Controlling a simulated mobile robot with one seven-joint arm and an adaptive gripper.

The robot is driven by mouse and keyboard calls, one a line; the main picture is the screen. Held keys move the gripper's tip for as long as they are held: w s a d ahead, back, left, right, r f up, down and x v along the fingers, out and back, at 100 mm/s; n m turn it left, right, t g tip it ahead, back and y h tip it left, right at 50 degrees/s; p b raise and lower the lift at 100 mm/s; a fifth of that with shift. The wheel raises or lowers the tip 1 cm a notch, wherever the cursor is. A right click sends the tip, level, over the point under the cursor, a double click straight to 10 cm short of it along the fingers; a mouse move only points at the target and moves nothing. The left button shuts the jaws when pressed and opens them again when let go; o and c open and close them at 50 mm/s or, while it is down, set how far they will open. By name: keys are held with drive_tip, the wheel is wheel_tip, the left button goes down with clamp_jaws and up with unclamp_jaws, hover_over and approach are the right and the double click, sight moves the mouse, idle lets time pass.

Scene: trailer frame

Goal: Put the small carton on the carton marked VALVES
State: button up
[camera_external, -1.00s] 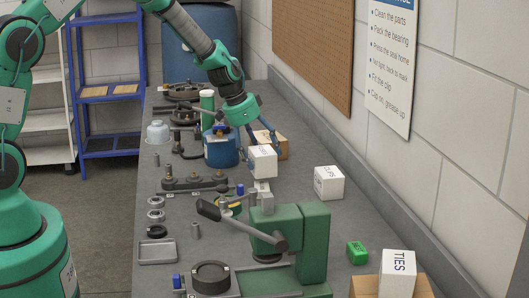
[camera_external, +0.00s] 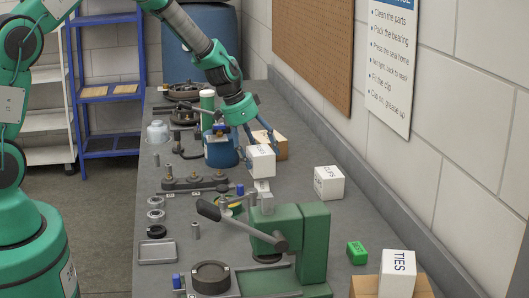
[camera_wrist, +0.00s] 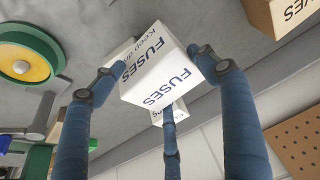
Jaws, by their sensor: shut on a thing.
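My gripper (camera_external: 260,149) is shut on a white carton marked FUSES (camera_external: 261,163). In the wrist view the fingers of my gripper (camera_wrist: 164,72) stand around this carton (camera_wrist: 156,82), which looks tilted. A brown carton (camera_external: 281,149) stands on the bench just behind my gripper. In the wrist view a brown carton (camera_wrist: 292,12) at the top right shows letters ending in "VES"; the rest is cut off. A smaller white carton (camera_external: 263,186) shows below the held one; whether they touch I cannot tell.
A green arbor press (camera_external: 312,245) with a long lever stands in front. A white CLIPS carton (camera_external: 328,183) stands to the right, near a small green carton (camera_external: 357,253) and a TIES carton (camera_external: 397,274). A blue container (camera_external: 220,151) is left of my gripper.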

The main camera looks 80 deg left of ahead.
drive_tip(key=w+a+r+n+p, duration=0.2)
drive_tip(key=w+a+r+p, duration=0.2)
drive_tip(key=a+r, duration=0.5)
wheel_tip(320, 180, up, 4)
drive_tip(key=n+y+p, duration=0.1)
drive_tip(key=p, duration=0.3)
hover_over(260, 139)
drive_tip(key=shift+d+f, duration=0.1)
drive_tip(key=shift+f, duration=0.05)
drive_tip(key=shift+f, duration=0.1)
wheel_tip(260, 139, down, 6)
drive_tip(key=shift+b, duration=0.35)
drive_tip(key=shift+f, duration=0.1)
drive_tip(key=shift+f, duration=1.8)
drive_tip(key=shift+f, duration=0.15)
